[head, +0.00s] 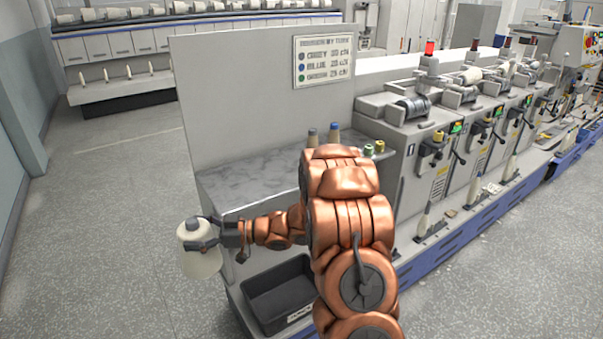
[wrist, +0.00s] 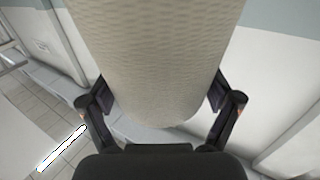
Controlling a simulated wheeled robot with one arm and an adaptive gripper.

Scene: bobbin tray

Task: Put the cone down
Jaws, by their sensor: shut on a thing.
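A cream yarn cone (head: 201,262) is held in my gripper (head: 200,235) at the left in the head view, out past the left end of the grey ledge. It seems to hang above the floor, clear of the ledge. In the wrist view the cone (wrist: 155,60) fills the upper middle, with the dark fingers (wrist: 160,105) on either side of it. My gripper is shut on the cone. The cone's far side is hidden.
The grey ledge (head: 240,180) has a bare left part; bobbins with grey, blue, green and yellow tops stand at its right, partly behind my arm. A black bin (head: 278,290) sits below. A panel with a sign (head: 324,61) rises behind. Machines (head: 440,150) line the right.

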